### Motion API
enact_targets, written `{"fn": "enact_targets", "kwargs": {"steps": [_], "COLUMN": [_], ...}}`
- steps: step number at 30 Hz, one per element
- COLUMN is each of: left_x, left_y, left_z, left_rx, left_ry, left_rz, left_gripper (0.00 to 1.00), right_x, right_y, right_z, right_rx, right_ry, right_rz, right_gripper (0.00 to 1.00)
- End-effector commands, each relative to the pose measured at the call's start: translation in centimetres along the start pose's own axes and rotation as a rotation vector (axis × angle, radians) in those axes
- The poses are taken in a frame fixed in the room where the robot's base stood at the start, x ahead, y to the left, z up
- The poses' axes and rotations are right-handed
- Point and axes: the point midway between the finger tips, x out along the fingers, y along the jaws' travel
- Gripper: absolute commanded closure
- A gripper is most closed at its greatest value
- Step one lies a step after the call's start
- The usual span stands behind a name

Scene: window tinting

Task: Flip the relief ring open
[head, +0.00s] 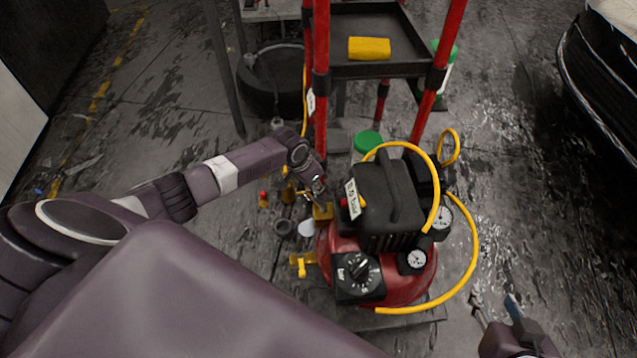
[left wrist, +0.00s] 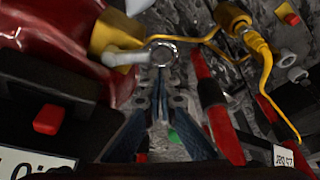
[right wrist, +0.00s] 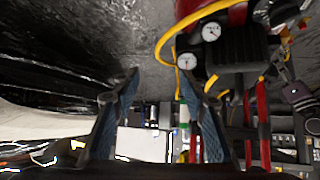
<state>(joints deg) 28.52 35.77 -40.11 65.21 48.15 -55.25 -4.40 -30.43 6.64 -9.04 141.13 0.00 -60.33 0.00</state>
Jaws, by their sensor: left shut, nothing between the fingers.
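The relief ring (left wrist: 162,53) is a small metal ring beside a brass fitting (left wrist: 112,38) on the red compressor tank (left wrist: 50,35). A pale lever-like piece lies just left of it. My left gripper (left wrist: 161,98) is shut and empty, its tips just below the ring in the left wrist view; I cannot tell whether they touch it. In the head view, my left gripper (head: 317,188) is at the upper left of the compressor (head: 400,275), and the ring is too small to make out. My right gripper (head: 492,308) is open and empty, right of the compressor; its fingers also show in the right wrist view (right wrist: 158,95).
A yellow hose (head: 475,250) loops around the compressor's right side. A red-legged cart (head: 385,70) with a yellow block (head: 369,48) stands behind. Yellow valves (head: 303,264) stick out at left. A red switch (left wrist: 47,119) lies near my left gripper.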

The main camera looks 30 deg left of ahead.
Motion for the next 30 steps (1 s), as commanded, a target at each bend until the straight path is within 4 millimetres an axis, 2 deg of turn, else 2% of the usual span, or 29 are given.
{"fn": "enact_targets", "kwargs": {"steps": [8,12,22,24,30], "left_x": [-0.4,-0.5,-0.7,-0.7,-0.9], "left_y": [-0.1,-0.1,-0.3,-0.3,-0.4], "left_z": [0.5,0.7,1.3,1.4,1.8], "left_rx": [-0.072,-0.111,-0.211,-0.233,-0.303], "left_ry": [-0.003,-0.002,-0.003,-0.003,-0.002], "left_rz": [-0.025,-0.038,-0.072,-0.080,-0.104], "left_gripper": [1.00,1.00,1.00,1.00,1.00], "right_x": [-3.8,-6.9,-7.7,-6.0,-2.4], "right_y": [1.0,1.4,1.4,1.3,1.2], "right_z": [8.8,12.9,10.9,12.2,15.2], "right_rx": [0.009,0.016,0.015,0.015,0.014], "right_ry": [-0.387,-0.581,-0.561,-0.576,-0.599], "right_rz": [0.021,0.030,0.029,0.026,0.021], "right_gripper": [0.60,0.60,0.60,0.60,0.60]}}
